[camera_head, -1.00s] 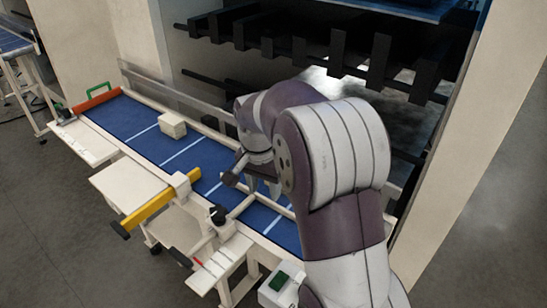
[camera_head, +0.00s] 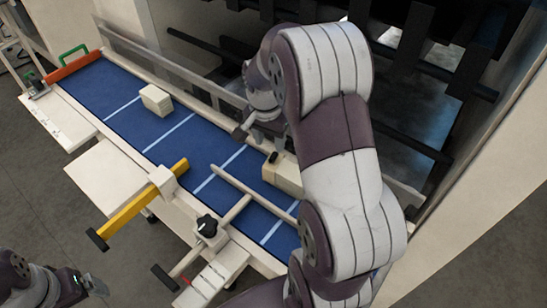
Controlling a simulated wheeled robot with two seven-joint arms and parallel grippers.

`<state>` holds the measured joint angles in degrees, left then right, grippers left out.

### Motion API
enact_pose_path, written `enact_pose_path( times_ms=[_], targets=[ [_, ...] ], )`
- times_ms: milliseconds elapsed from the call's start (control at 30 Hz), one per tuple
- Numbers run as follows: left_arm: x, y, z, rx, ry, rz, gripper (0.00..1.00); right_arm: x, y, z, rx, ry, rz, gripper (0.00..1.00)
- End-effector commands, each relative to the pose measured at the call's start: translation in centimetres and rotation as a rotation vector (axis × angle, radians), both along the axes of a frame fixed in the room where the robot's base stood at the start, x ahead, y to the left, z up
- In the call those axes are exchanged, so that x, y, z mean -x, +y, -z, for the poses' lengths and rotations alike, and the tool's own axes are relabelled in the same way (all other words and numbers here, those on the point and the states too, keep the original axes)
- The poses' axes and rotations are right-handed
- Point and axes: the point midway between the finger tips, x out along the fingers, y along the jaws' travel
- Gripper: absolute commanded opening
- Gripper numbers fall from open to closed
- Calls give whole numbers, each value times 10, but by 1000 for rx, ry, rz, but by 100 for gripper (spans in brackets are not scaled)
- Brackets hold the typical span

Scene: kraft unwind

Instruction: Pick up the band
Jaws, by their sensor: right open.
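I cannot make out a band for certain. A small cream block (camera_head: 156,100) sits on the blue belt surface (camera_head: 120,82) toward its far left end. A second cream block (camera_head: 284,176) with a small black part on top stands on the belt near its right side. My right gripper (camera_head: 262,138) is open above the belt's back edge, near the second block; my own arm partly hides it, and I see nothing held. My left gripper (camera_head: 90,284) shows at the bottom left, away from the belt; its jaws are too small to read.
A yellow bar (camera_head: 140,207) and a pale rod with a black knob (camera_head: 207,225) stick out at the belt's front edge. An orange bar with a green handle (camera_head: 73,62) closes the far left end. Dark machine slats (camera_head: 410,45) stand behind. The belt between the blocks is clear.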

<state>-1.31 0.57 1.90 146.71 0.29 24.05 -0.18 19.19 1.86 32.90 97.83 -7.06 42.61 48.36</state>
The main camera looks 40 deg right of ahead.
Motion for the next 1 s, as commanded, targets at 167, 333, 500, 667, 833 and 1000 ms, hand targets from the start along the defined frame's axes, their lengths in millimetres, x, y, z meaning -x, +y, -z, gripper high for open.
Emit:
enact_pose_path(
  times_ms=[167,333,500,667,833,1000],
  targets=[
    [0,0,-16,0,0,0,94,2,-3,18,-3,6,2,48],
    [0,0,-29,0,-1,0,94,3,-8,51,-2,3,0,48],
    [0,0,-29,0,0,0,94,2,-9,62,-1,-1,1,48],
    [0,0,-28,0,0,0,94,2,-9,61,-1,-1,1,34],
    [0,0,-28,0,0,0,94,2,-9,61,-1,-1,1,0],
    [0,0,-28,0,0,0,94,2,-9,61,-1,-1,1,0]
  ],
)
